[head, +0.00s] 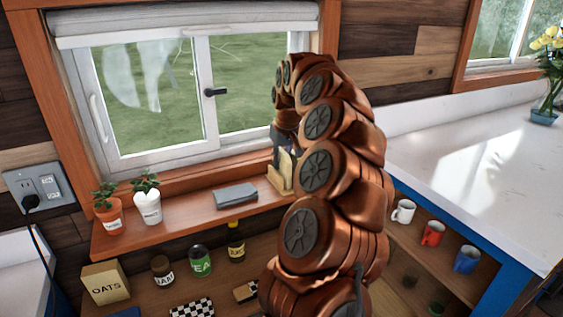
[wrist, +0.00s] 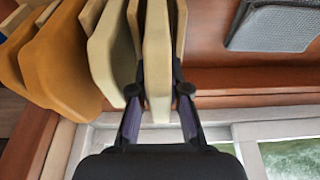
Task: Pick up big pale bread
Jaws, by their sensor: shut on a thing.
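The big pale bread thing looks like a flat pale board (wrist: 157,60), standing on edge in the wrist view. My gripper (wrist: 159,92) is shut on it, with one dark finger on each side. Another pale board (wrist: 112,52) stands close to its left, and tan-orange boards (wrist: 62,62) stand further left. In the head view the boards (head: 284,172) stand in a group at the right end of the window shelf. My arm partly hides them and my gripper there.
A grey flat thing (head: 236,195) lies on the wooden shelf (head: 180,222), left of the boards. Potted plants (head: 108,212) stand at its left end. The window (head: 150,95) is close behind. Jars and an oats box (head: 105,284) stand below; mugs (head: 433,233) are at right.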

